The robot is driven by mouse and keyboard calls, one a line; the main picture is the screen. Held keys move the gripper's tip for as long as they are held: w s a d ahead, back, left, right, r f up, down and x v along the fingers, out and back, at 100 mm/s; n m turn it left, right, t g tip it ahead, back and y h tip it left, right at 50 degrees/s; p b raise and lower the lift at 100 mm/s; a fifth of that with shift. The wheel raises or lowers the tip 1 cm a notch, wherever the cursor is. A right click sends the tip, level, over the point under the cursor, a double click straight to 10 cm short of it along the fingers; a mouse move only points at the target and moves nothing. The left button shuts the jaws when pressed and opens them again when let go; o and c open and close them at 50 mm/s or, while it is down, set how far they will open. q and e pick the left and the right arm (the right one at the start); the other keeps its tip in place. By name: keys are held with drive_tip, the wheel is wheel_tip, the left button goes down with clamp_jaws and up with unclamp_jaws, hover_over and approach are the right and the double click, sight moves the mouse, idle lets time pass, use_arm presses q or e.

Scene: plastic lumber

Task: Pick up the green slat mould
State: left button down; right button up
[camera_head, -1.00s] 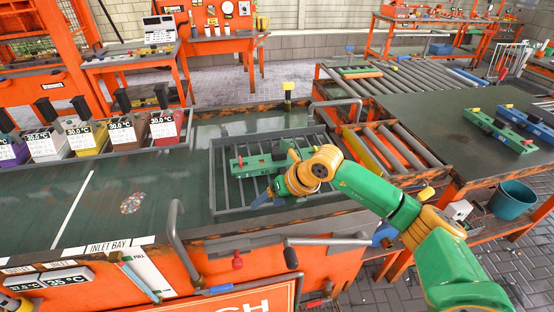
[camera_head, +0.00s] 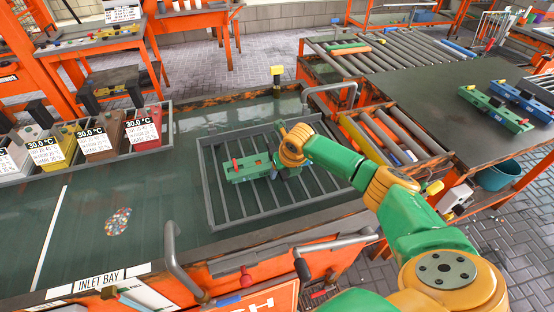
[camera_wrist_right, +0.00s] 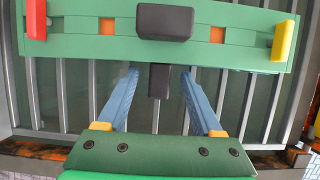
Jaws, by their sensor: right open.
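The green slat mould (camera_head: 248,167) lies on the grey slatted rack in the head view, with a red clamp at its left end. In the right wrist view the mould (camera_wrist_right: 90,45) spans the top of the picture, with a dark block (camera_wrist_right: 165,22) at its middle, a red tab at left and a yellow one at right. My right gripper (camera_wrist_right: 160,80) is open, its two blue fingers pointing at the mould on either side of a short dark stub below the block. Nothing is between the fingers but that stub. In the head view my right wrist hides the mould's right end. My left gripper is not visible.
The slatted rack (camera_head: 208,190) has a raised rim and sits in a dark green bench. Several bins with temperature labels stand at left (camera_head: 100,142). A green mould (camera_head: 497,108) and a blue mould (camera_head: 520,103) lie on the right table. A grey handle (camera_head: 172,250) rises at the front.

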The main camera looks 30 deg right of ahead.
drive_tip(key=shift+w+f, duration=0.1)
drive_tip(key=shift+w, duration=0.05)
drive_tip(key=shift+s+r, duration=0.2)
drive_tip(key=shift+s, duration=0.05)
clamp_jaws()
drive_tip(key=shift+w+r, duration=0.1)
drive_tip(key=shift+w, duration=0.05)
idle(0.8)
